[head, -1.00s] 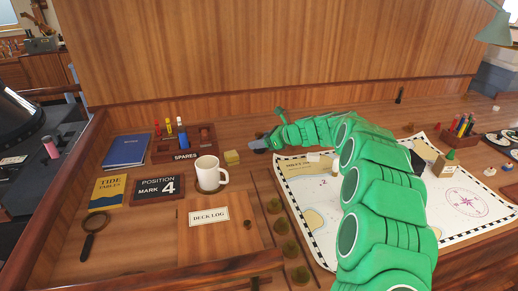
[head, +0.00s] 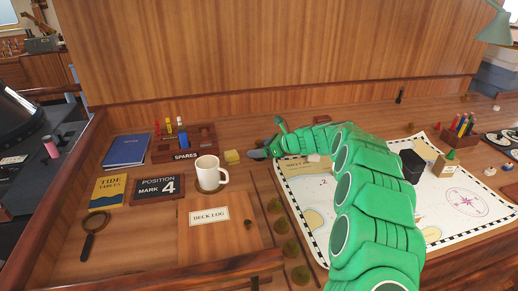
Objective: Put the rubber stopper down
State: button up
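My green arm reaches over the chart from the lower right. My gripper (head: 258,154) is low over the desk, to the right of the yellow block and the white mug. Its grey tip is small and seen from the side, so I cannot tell whether it is open or shut. I cannot make out a rubber stopper in it. A small dark knob-like piece (head: 248,223) sits on the deck log board; I cannot tell whether it is a stopper. Several round dark olive pieces (head: 282,226) sit in a row in the narrow rack left of the chart.
The white mug (head: 208,172), yellow block (head: 232,157) and spares rack (head: 184,145) stand left of my gripper. The chart (head: 464,203) lies under my arm, with a black box (head: 411,166) on it. Bare desk lies behind my gripper.

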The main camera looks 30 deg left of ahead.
jog(key=shift+r, duration=0.1)
jog(key=shift+d+r, duration=0.15)
jog(key=shift+d, duration=0.05)
jog(key=v, duration=1.1)
jog(key=shift+a, duration=0.1)
jog(key=shift+d+r, duration=0.2)
jog(key=shift+d, duration=0.15)
